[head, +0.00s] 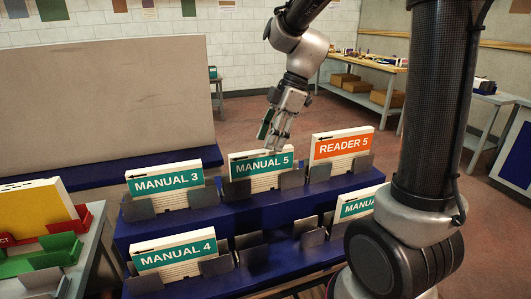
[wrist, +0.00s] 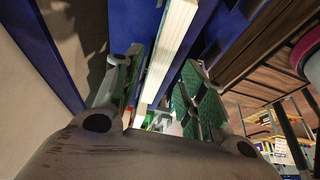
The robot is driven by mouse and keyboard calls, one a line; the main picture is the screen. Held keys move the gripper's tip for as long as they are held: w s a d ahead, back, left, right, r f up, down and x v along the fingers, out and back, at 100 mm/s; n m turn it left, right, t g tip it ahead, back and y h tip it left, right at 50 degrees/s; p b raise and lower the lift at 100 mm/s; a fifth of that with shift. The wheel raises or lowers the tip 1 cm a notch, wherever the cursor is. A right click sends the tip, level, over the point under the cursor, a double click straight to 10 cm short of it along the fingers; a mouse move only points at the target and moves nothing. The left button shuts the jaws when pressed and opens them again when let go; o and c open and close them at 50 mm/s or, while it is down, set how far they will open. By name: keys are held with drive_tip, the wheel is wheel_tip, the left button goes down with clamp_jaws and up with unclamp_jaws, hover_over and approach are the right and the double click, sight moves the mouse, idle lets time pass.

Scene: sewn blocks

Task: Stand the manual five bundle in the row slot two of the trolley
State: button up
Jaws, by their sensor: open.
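The manual five bundle (head: 262,168), cream with a teal "MANUAL 5" label, stands upright between grey plates in the middle of the trolley's (head: 290,209) upper blue tier. My gripper (head: 274,137) is just above its top edge, pointing down, with its fingers apart. In the wrist view a cream page edge (wrist: 172,45) lies between the green-padded fingers (wrist: 160,75), with a gap on the right side; contact on the left cannot be told. On the lower tier, a gap with grey plates (head: 252,253) and no bundle lies right of Manual 4.
Manual 3 (head: 165,184) and Reader 5 (head: 342,146) flank it on the upper tier. Manual 4 (head: 175,252) and another manual (head: 355,205), partly hidden by my arm, stand on the lower tier. A yellow bundle (head: 35,212) sits at left. A grey panel (head: 105,100) stands behind.

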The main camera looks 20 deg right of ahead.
drive_tip(key=v, duration=0.5)
drive_tip(key=shift+r, duration=0.25)
drive_tip(key=shift+s+d+r, duration=0.2)
drive_tip(key=shift+d+r, duration=0.05)
drive_tip(key=shift+r, duration=0.05)
drive_tip(key=s+d+m+t+h, duration=0.2)
drive_tip(key=s+d+m, duration=0.3)
drive_tip(key=s+m, duration=0.4)
drive_tip(key=s+d+m+t+h, duration=0.2)
drive_tip(key=s+d+m, duration=0.3)
drive_tip(key=s+m, duration=0.4)
drive_tip(key=shift+s+f+h, duration=0.2)
drive_tip(key=shift+s+h, duration=0.1)
